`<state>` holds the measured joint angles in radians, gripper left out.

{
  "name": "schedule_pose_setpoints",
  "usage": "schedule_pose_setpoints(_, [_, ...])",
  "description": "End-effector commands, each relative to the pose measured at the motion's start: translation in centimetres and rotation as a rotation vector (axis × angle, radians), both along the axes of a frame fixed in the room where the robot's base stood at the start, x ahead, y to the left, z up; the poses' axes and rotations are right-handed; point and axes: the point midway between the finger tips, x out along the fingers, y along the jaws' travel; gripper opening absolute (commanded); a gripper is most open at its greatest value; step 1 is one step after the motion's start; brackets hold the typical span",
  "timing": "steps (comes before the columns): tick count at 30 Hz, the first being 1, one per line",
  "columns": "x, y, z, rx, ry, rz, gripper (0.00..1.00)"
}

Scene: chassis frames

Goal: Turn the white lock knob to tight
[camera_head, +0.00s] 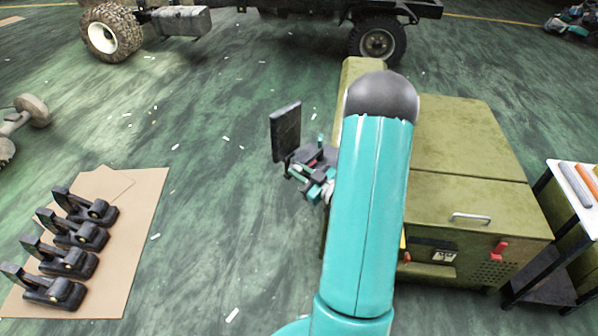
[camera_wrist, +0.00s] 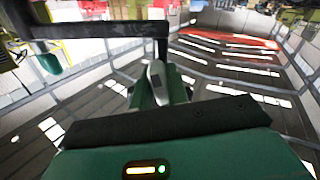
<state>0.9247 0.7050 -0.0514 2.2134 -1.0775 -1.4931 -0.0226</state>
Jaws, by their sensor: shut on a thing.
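The white lock knob (camera_wrist: 157,76) shows in the wrist view as a pale, elongated piece with a dark patch, between green finger parts. My gripper (camera_wrist: 160,94) is shut on it. A black bar (camera_wrist: 95,30) crosses above and bends down behind the knob. In the head view my gripper (camera_head: 312,174) is small and partly behind my teal arm, left of the green cabinet. A dark upright plate (camera_head: 285,131) stands beside it. The knob cannot be told apart there, and its tight mark is not readable in either view.
The olive-green cabinet (camera_head: 470,145) with a handle and red switch stands right of my arm. A side table (camera_head: 568,195) is at the right edge. Several black clamp-like parts (camera_head: 75,235) lie on cardboard at left. A vehicle chassis (camera_head: 250,15) is behind.

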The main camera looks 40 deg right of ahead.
Motion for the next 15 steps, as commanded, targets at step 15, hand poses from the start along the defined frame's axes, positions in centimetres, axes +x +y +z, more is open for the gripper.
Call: schedule_pose_setpoints(15, [0.02, 0.05, 0.0, 0.237, 0.025, 0.001, 0.0])
